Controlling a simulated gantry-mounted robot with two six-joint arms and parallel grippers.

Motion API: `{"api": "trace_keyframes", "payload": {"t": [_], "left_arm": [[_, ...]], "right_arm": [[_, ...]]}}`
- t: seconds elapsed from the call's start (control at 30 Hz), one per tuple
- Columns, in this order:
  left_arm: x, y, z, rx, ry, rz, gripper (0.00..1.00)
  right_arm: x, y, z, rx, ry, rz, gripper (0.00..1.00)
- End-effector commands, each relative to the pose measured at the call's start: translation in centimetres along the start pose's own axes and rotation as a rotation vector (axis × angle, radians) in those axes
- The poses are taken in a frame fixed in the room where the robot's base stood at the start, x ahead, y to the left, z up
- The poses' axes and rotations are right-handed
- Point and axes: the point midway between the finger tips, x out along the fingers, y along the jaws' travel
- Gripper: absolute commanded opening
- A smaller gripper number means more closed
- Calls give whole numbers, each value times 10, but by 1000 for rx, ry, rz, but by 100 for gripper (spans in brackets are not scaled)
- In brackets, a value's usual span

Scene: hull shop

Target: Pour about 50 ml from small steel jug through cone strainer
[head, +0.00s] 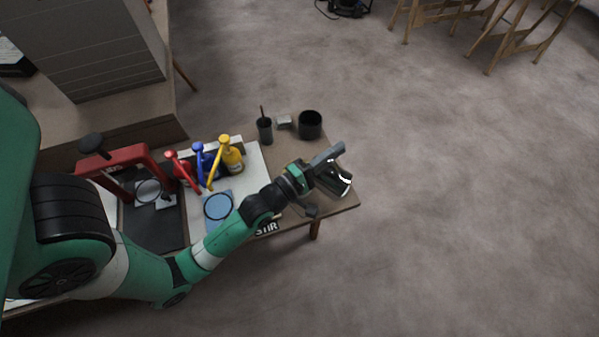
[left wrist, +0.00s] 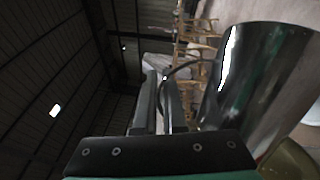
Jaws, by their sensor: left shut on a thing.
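My left gripper (head: 322,160) is shut on the handle of the small steel jug (head: 340,181), at the right end of the table. In the left wrist view the fingers (left wrist: 160,98) close around the curved handle, with the shiny jug (left wrist: 250,85) to their right. The jug's contents are hidden. I cannot make out the cone strainer for certain; a round, pale, rimmed thing (head: 148,191) shows by the red frame, and a dark ring (head: 218,207) lies over a blue mat. My right gripper is not in view.
A red frame (head: 112,160), red, blue and yellow-topped bottles (head: 233,158), a dark cup with a stick (head: 265,131) and a black pot (head: 310,124) stand on the table. A "STIR" label (head: 267,228) is at the front edge. Open floor lies right of the table.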

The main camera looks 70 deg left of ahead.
Motion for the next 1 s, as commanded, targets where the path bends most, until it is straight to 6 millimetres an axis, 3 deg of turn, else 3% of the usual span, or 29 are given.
{"api": "trace_keyframes", "payload": {"t": [0.2, 1.0], "left_arm": [[-3, 5, -9, -42, 3, 21, 0], [-2, 8, -6, -81, 2, 36, 0]], "right_arm": [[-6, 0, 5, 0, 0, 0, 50], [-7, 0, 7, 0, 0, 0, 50]]}}
